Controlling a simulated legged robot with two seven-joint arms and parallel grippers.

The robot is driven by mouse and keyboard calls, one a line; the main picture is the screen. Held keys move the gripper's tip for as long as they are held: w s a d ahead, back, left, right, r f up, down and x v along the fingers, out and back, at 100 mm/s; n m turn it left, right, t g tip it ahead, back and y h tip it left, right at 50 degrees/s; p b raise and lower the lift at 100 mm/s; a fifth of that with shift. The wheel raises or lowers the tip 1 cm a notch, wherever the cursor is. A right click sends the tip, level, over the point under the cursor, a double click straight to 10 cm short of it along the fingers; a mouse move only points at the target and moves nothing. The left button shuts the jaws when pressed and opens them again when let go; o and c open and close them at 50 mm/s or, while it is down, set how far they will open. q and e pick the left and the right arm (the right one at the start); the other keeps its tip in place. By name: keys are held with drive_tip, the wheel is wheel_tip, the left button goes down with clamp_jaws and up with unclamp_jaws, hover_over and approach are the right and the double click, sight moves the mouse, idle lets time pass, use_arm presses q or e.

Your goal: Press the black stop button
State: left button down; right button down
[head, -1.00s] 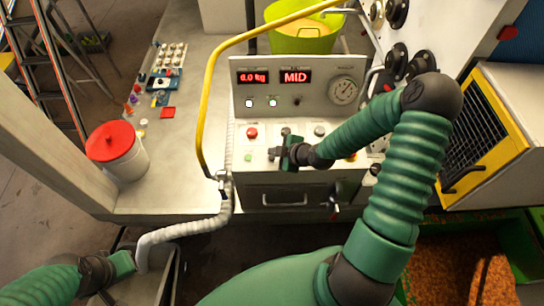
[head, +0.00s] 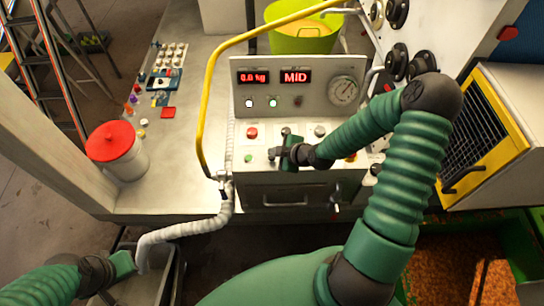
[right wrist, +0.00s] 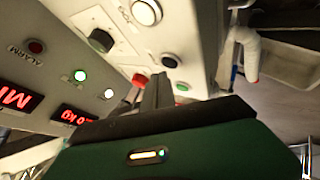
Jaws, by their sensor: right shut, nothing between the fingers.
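The control panel (head: 330,104) stands in front of me with buttons on its sloping face. My right gripper (head: 273,153) is shut and empty, low over the left half of that face. In the right wrist view its fingers (right wrist: 157,92) point at the panel, by a dark button (right wrist: 169,60) and between a red button (right wrist: 140,79) and a green button (right wrist: 182,87). A larger dark knob (right wrist: 101,40) lies farther off. I cannot read which is the stop button, nor tell whether the fingertips touch. My left gripper (head: 124,265) is at lower left; its fingers are unclear.
A yellow rail (head: 207,110) curves along the panel's left side. A white hose (head: 190,231) runs below it. A red-lidded white tub (head: 125,157) stands on the left bench. A yellow-framed grille (head: 480,125) and a black-handled valve group (head: 408,62) are at right.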

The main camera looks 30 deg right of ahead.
sight(274, 159)
drive_tip(key=shift+f+b, duration=0.3)
drive_tip(key=shift+f+b, duration=0.35)
drive_tip(key=shift+f, duration=0.05)
idle(0.7)
drive_tip(key=shift+r, duration=0.1)
drive_tip(key=shift+r+p, duration=0.7)
wheel_tip(274, 159, up, 5)
drive_tip(key=p, duration=0.4)
drive_tip(key=shift+r, duration=0.1)
idle(0.5)
